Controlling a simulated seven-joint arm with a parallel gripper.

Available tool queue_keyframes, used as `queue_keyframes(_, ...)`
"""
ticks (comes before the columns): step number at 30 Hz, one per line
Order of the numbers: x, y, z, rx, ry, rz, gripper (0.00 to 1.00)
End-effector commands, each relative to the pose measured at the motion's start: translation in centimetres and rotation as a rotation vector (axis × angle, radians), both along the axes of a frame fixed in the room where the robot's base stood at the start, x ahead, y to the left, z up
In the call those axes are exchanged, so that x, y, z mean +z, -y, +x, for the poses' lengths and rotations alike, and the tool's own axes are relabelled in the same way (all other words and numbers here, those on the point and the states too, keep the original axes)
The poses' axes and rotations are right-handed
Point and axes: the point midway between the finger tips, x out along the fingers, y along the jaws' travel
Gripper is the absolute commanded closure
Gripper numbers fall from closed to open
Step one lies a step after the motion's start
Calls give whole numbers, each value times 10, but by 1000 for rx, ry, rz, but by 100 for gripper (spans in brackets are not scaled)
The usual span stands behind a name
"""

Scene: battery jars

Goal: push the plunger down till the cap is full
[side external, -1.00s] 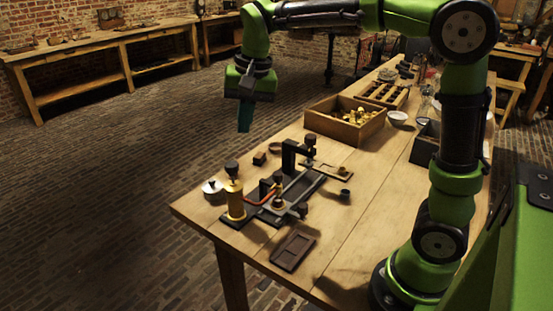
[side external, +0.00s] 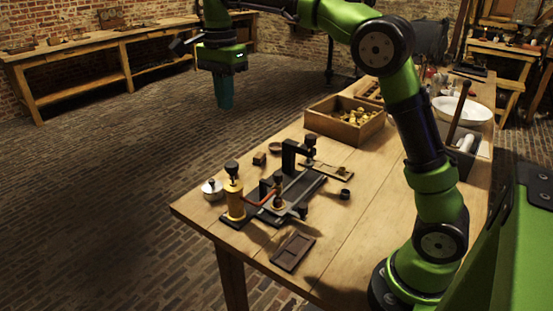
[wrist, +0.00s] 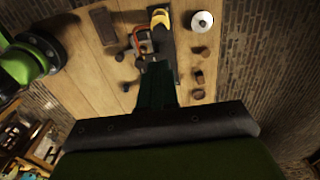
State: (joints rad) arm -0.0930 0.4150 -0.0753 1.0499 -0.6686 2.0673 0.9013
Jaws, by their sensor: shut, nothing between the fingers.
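A brass cylinder (side external: 235,203) with a dark knob on top (side external: 232,168), which looks like the plunger, stands upright at the near left of the workbench. A copper-red tube (side external: 259,198) runs from it to a dark fixture (side external: 297,191) with a small brass piece (side external: 278,200) on it. I cannot tell how full the cap is. My gripper (side external: 224,106) is shut and empty, high in the air beyond the bench's left edge, pointing down, well apart from the cylinder. In the wrist view the shut fingers (wrist: 157,90) cover part of the fixture; the brass cylinder (wrist: 161,20) shows above them.
A wooden box of brass parts (side external: 345,122) stands behind the fixture. A lidded silver pot (side external: 212,190) is beside the cylinder. A dark tray (side external: 293,251) lies in front. A white bowl (side external: 462,110) is at the back right.

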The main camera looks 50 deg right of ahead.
Motion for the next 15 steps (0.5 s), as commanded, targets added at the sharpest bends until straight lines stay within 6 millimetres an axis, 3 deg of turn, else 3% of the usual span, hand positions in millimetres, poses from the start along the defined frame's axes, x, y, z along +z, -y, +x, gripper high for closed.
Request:
queue_keyframes(7, -25, 0, -1, 2, -4, 1, 100)
queue_keyframes(15, -84, 0, -1, 2, -5, 0, 100)
